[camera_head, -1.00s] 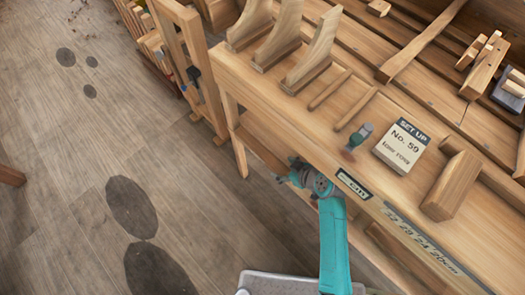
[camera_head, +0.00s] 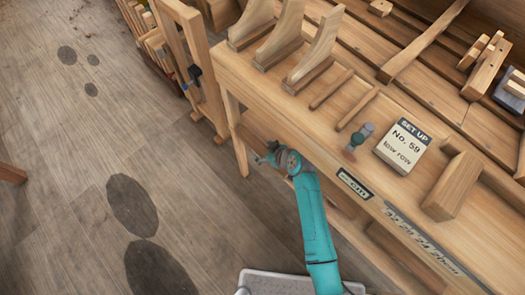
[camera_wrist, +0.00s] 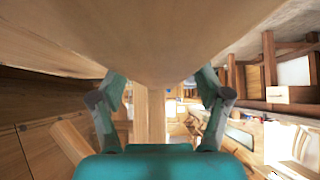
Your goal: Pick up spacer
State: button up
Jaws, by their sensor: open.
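My gripper (camera_head: 262,156) is beside the front edge of the wooden workbench (camera_head: 290,135), toward its left end, over the floor side. It is open and empty; in the wrist view its two fingers (camera_wrist: 160,103) stand apart with nothing between them. I cannot tell for certain which piece is the spacer. A thick wooden block (camera_head: 453,187) lies on the bench at the right, and two thin wooden strips (camera_head: 331,89) lie left of the card. All are apart from my gripper.
Curved wooden brackets (camera_head: 312,50) stand at the bench's back left. In the wrist view a broad wooden surface (camera_wrist: 150,35) fills the top, very close. Floor is clear at left.

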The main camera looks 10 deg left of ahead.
jog(key=c, duration=1.4)
grip_shut()
jog(key=shift+r, duration=0.15)
